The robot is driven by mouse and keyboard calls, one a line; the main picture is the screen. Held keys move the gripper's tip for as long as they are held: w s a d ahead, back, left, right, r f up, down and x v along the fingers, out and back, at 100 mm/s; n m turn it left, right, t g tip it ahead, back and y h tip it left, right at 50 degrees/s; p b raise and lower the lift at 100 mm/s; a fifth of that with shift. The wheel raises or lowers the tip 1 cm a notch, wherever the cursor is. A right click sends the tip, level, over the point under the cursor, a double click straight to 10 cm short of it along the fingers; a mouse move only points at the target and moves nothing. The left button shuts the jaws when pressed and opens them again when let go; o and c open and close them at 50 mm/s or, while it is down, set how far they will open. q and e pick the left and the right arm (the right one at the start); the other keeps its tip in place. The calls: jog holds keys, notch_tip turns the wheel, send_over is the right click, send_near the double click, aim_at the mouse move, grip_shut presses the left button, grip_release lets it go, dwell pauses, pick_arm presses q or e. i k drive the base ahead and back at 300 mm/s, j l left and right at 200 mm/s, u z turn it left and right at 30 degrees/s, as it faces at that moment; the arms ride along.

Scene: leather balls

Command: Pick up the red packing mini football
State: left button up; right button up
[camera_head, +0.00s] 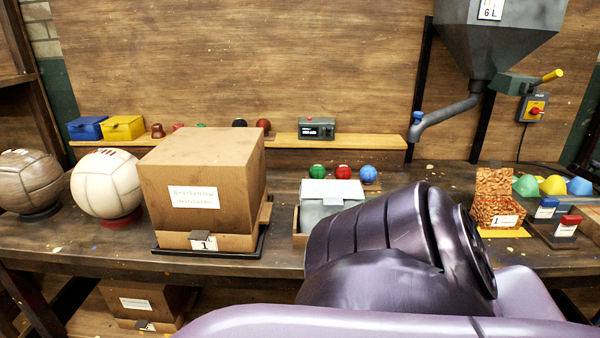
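A small red ball (343,172) sits behind the grey-white box on the workbench, between a green ball (317,171) and a blue ball (368,173). It is too small to tell whether it is a football. A dark red ball (263,125) and a partly hidden red item (178,127) are on the back shelf. My purple arm fills the lower right foreground and covers part of the bench. Neither gripper shows in the head view.
A large cardboard box (205,165) stands on the bench, with white (107,186) and brown (28,182) balls to its left. The grey-white box (330,192) stands in front of the small balls. A patterned open box (494,205) and a grey hopper (497,40) are at right.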

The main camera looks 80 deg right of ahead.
aim_at(342, 171)
jog(key=z, duration=2.8)
